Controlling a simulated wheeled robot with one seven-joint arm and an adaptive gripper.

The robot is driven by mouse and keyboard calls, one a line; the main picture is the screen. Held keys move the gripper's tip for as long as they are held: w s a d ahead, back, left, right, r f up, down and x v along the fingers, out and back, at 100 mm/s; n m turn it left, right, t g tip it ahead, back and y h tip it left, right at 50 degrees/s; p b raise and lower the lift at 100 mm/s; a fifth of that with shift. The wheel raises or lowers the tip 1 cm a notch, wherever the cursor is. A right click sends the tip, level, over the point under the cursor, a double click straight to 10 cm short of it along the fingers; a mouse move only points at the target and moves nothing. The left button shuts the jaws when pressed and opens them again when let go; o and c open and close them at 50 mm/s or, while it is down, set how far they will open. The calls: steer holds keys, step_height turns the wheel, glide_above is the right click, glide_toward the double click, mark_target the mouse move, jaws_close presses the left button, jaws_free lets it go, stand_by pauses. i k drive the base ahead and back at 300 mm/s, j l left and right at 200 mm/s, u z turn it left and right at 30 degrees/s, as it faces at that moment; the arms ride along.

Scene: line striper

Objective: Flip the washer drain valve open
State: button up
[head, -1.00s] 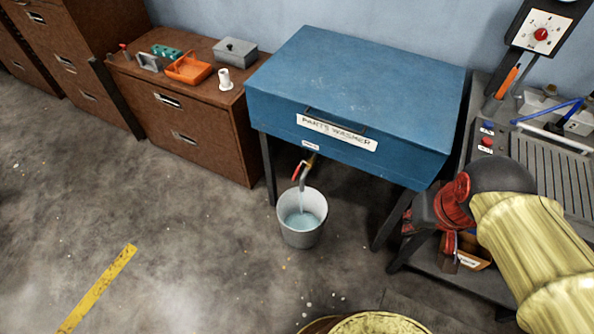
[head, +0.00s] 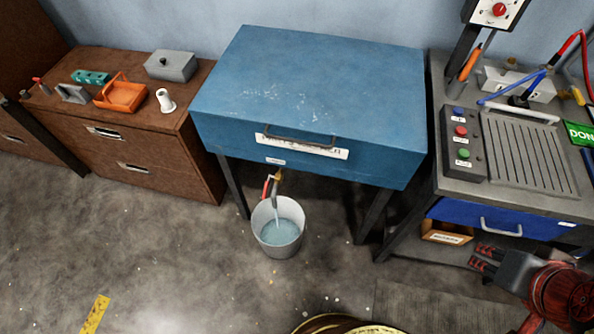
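The blue parts washer (head: 310,100) stands against the wall, its handle bar crossing the front label. Below its front edge is the drain valve (head: 278,178), a brass-coloured fitting with a small red lever (head: 266,190) pointing down beside the spout. A pale stream of water runs from the spout into a white bucket (head: 279,241) on the floor, which holds water. My gripper (head: 473,257) is at the lower right, well to the right of the valve, pointing left. Its two dark and red fingers are apart with nothing between them.
A brown cabinet (head: 133,147) with an orange tray and other items stands left. A workbench (head: 520,180) with a button box and blue drawer (head: 490,222) stands right; a cardboard box (head: 446,234) sits beneath.

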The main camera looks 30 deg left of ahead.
mark_target(266, 183)
steer(key=k+j+z, duration=0.2)
steer(key=j, duration=0.25)
steer(key=j+z, duration=0.15)
steer(key=j, duration=0.3)
steer(key=k+j+z, duration=0.2)
steer(key=j, duration=0.2)
steer(key=k+j+z, duration=0.2)
steer(key=j, duration=0.2)
steer(key=j+z, duration=0.15)
steer(key=j, duration=0.2)
steer(key=k+j+z, duration=0.2)
steer(key=k+j, duration=0.25)
steer(key=j, duration=0.15)
steer(key=k+j, duration=0.5)
steer(key=j, duration=0.25)
